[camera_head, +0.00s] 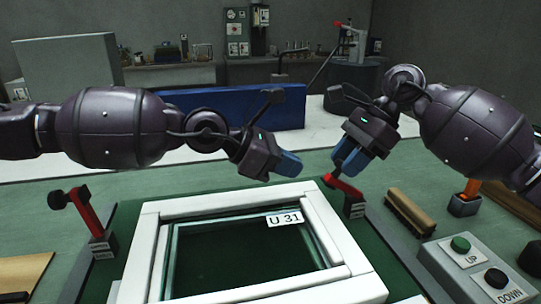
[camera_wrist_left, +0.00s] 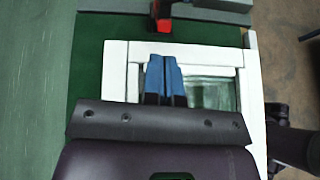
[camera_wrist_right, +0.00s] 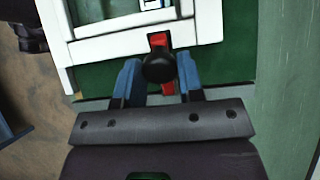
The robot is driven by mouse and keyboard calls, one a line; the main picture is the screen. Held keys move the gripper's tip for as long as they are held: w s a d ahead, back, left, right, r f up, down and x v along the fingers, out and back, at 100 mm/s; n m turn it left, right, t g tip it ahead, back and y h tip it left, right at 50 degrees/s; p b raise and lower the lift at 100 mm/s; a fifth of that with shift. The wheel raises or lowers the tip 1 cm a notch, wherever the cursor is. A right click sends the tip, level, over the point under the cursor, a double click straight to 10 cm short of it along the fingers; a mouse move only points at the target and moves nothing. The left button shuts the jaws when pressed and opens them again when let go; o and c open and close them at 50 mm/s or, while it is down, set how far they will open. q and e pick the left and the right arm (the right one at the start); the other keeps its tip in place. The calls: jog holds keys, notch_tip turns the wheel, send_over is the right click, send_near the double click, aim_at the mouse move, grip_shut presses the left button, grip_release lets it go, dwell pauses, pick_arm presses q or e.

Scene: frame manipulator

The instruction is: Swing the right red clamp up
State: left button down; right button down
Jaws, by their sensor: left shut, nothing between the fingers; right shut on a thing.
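The right red clamp (camera_head: 345,189) stands on its base at the right edge of the white frame (camera_head: 150,240), its lever leaning up and left. My right gripper (camera_head: 342,165) is at the lever's upper end. In the right wrist view its blue fingers (camera_wrist_right: 158,80) are on either side of the clamp's black knob (camera_wrist_right: 158,67), closed on it. My left gripper (camera_head: 288,164) is shut and empty above the frame's far edge. Its blue fingers (camera_wrist_left: 163,75) are together in the left wrist view. The left red clamp (camera_head: 86,212) leans up and left, with its black knob at the top.
The frame holds a glass pane with a "U 31" label (camera_head: 284,219) on a green mat. A box with UP and DOWN buttons (camera_head: 478,268) and a wooden brush (camera_head: 410,213) lie to the right. A blue panel (camera_head: 235,107) stands behind.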

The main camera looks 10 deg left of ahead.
aim_at(335, 170)
pick_arm(q)
jog(key=shift+w+d+f, duration=0.1)
jog(key=shift+w+d, duration=0.2)
jog(key=shift+d, duration=0.7)
jog(key=shift+w+d+r, duration=0.1)
jog(key=shift+w+d, duration=0.2)
jog(key=shift+d, duration=0.65)
jog(key=shift+w+d+f, duration=0.1)
jog(key=shift+w+d, duration=0.2)
jog(key=shift+d, duration=0.7)
